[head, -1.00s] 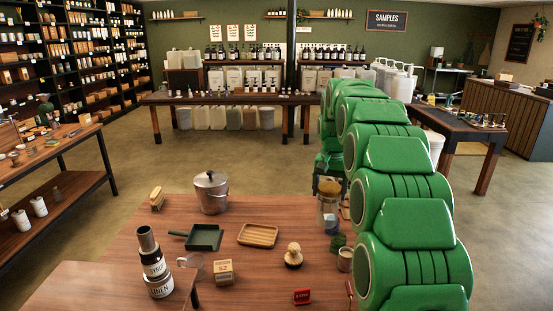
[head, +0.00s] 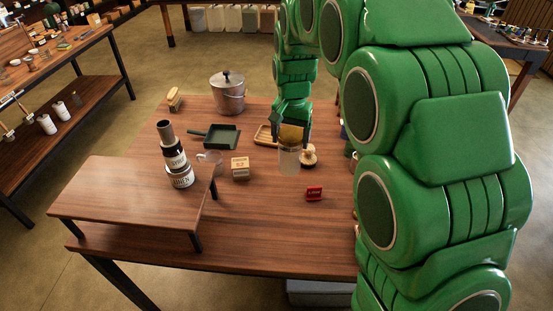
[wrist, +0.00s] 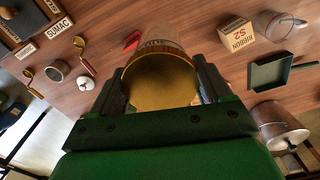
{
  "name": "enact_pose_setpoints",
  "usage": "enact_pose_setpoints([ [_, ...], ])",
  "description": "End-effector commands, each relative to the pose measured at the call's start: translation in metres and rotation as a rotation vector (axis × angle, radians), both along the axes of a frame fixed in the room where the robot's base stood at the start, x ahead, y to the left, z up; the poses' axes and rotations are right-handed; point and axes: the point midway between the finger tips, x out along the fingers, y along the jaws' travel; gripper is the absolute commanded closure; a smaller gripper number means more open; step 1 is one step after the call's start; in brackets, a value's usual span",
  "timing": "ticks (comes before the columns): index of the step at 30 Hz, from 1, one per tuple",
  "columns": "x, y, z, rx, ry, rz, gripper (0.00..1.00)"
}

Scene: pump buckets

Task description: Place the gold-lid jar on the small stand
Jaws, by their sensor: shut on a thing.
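My gripper (head: 292,128) is shut on the gold-lid jar (head: 289,160), a clear jar with a gold top, and holds it upright above the table. In the wrist view the gold lid (wrist: 160,80) fills the space between the two fingers. The small stand (head: 135,200) is a low wooden platform on dark legs at the table's front left.
A red sign (head: 314,193), a green pan (head: 218,136) and a metal pot (head: 228,92) are also on the table. The front middle of the table is clear.

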Motion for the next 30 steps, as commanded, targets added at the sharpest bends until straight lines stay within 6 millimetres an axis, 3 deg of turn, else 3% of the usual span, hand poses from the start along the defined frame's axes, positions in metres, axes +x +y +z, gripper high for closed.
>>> enact_pose_setpoints([
  [4, -0.020, 0.009, -0.009, -0.003, 0.006, 0.002, 0.80],
  [11, -0.024, 0.015, -0.014, -0.003, 0.001, 0.001, 0.80],
  [30, 0.040, 0.035, -0.045, -0.002, 0.004, 0.000, 0.80],
])
